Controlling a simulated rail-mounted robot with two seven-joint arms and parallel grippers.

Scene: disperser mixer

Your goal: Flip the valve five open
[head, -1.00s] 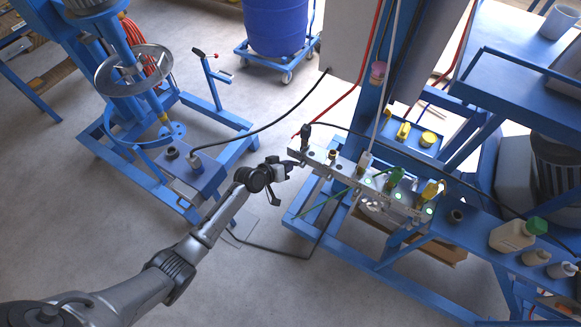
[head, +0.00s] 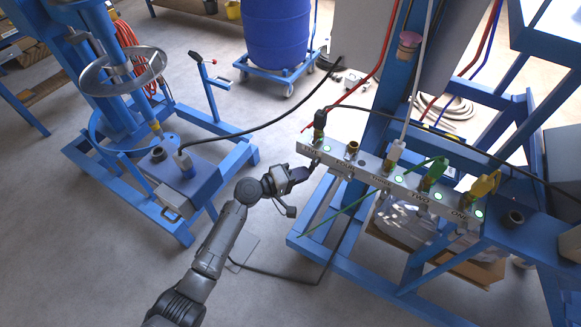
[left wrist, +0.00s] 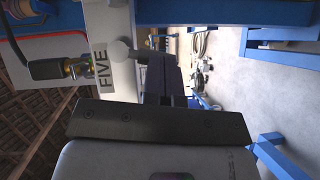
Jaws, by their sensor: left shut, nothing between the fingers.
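The valve manifold (head: 385,180) is a pale metal bar with labelled valves. Valve five is at its left end, below a black hose connector (head: 320,121). In the left wrist view the FIVE label (left wrist: 103,68) is clear, with a round grey metal knob (left wrist: 121,50) beside it. My left gripper (head: 314,168) is shut and empty at the manifold's left end. In the wrist view its dark fingers (left wrist: 160,78) are close to the knob; I cannot tell whether they touch. The valve's handle position is unclear. My right gripper is not in view.
Green (head: 433,171) and yellow (head: 484,185) fittings stand on the manifold's right part. A blue frame (head: 350,260) lies below it. A black hose (head: 262,125) runs left to the mixer stand (head: 190,185). Open floor lies around my left arm.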

